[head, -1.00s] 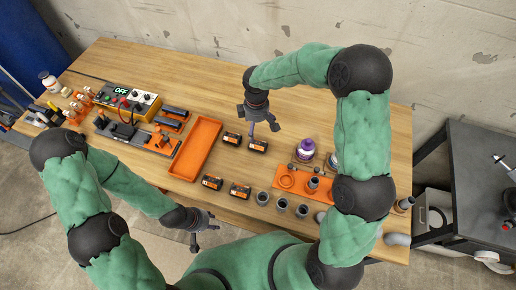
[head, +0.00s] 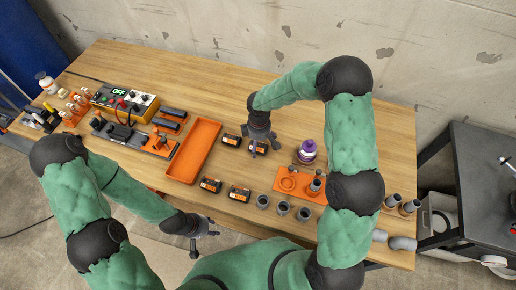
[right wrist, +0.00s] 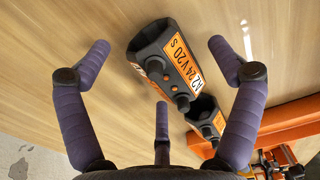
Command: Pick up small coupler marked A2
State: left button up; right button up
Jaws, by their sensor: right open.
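The small coupler marked A2 (right wrist: 165,60) is a dark block with an orange and white label reading "A2 24 V 20 s". It sits on the wooden table, and in the right wrist view it lies between my right gripper's spread fingers, not gripped. In the head view my right gripper (head: 259,146) is open above this coupler (head: 261,150) and partly hides it. My left gripper (head: 204,243) is empty, with its fingers apart, in front of the table's near edge.
A similar dark block (head: 231,140) stands close left of A2, and two more (head: 211,184) (head: 240,192) lie nearer. An orange tray (head: 177,172) is to the left. An orange plate (head: 284,178), a purple-and-white bottle (head: 307,152) and several grey cylinders (head: 283,208) are to the right.

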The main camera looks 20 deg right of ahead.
jog(key=c, duration=1.3)
jog(key=shift+o, duration=0.2)
jog(key=shift+r, duration=0.15)
